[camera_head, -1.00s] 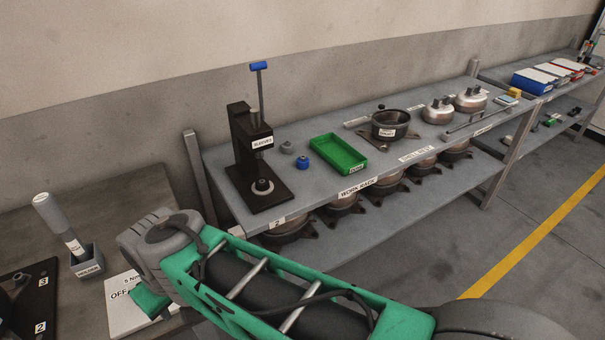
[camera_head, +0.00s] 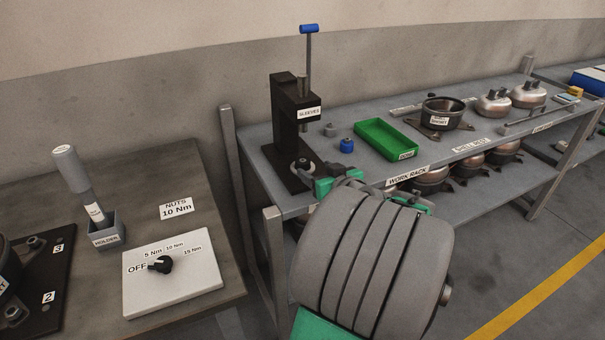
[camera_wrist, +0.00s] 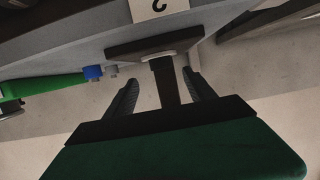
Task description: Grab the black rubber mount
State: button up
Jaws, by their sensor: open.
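A small dark round part with a pale ring around its foot, probably the black rubber mount (camera_head: 303,164), sits on the base plate of the black sleeve press (camera_head: 287,125) in the head view. My gripper (camera_head: 325,176) is at the right front of the press base, partly hidden by my own arm. In the wrist view my gripper (camera_wrist: 160,76) is open, its two dark fingers apart and pointing toward the press. Nothing is seen held.
A blue-topped part (camera_head: 347,145) and a grey part (camera_head: 330,129) stand right of the press. A green tray (camera_head: 386,138) and a dark pot (camera_head: 441,113) follow along the work rack. A workbench with a dial box (camera_head: 172,272) stands left.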

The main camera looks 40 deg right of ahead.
aim_at(305, 163)
jog(key=x, duration=0.7)
jog(key=shift+w+d+p, duration=0.1)
jog(key=shift+w+p, duration=0.2)
jog(key=shift+w, duration=0.05)
jog(key=shift+c, duration=0.4)
grip_shut()
